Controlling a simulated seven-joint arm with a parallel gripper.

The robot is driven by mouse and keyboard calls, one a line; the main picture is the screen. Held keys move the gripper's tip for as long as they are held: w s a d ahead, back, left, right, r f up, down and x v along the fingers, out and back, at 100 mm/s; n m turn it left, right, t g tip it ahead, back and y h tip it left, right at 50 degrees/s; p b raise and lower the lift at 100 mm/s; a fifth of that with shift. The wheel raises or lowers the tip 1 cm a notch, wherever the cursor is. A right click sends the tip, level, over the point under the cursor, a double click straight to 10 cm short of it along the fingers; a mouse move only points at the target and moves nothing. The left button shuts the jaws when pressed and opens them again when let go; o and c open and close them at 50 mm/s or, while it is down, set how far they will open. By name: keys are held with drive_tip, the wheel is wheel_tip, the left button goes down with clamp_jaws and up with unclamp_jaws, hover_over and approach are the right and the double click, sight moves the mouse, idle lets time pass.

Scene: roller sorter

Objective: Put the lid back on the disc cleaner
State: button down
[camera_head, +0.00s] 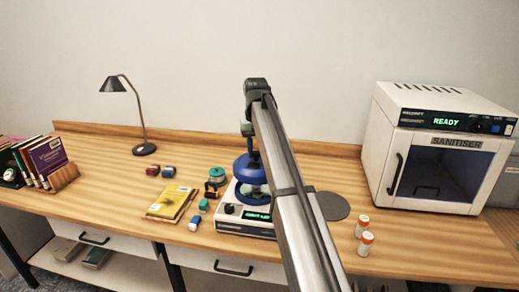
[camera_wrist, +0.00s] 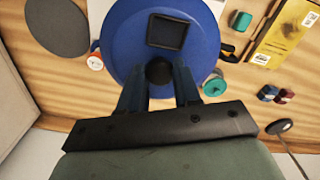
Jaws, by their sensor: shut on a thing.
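The blue round lid (camera_wrist: 125,42) has a black knob (camera_wrist: 159,71) and a dark square panel. My gripper (camera_wrist: 160,88) is shut on the knob in the wrist view. In the head view the lid (camera_head: 243,166) appears over the disc cleaner (camera_head: 231,222), a white machine with a green display, and looks slightly tilted. A blue part of the cleaner shows below the lid. My arm hides the right side of both, so I cannot tell whether they touch. My gripper (camera_head: 248,150) is partly hidden too.
A grey disc (camera_head: 331,206) and two orange-capped bottles (camera_head: 362,226) are right of the cleaner, before the white sanitiser (camera_head: 430,145). A yellow book (camera_head: 170,202), a teal-topped round container (camera_head: 216,175) and small coloured items are left. A lamp (camera_head: 144,149) stands at back left.

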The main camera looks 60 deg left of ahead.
sight(256, 161)
drive_tip(key=shift+f, duration=2.9)
drive_tip(key=shift+f, duration=0.15)
drive_tip(key=shift+c, duration=1.1)
unclamp_jaws()
drive_tip(key=shift+r, duration=3.5)
drive_tip(key=shift+c, duration=0.5)
clamp_jaws()
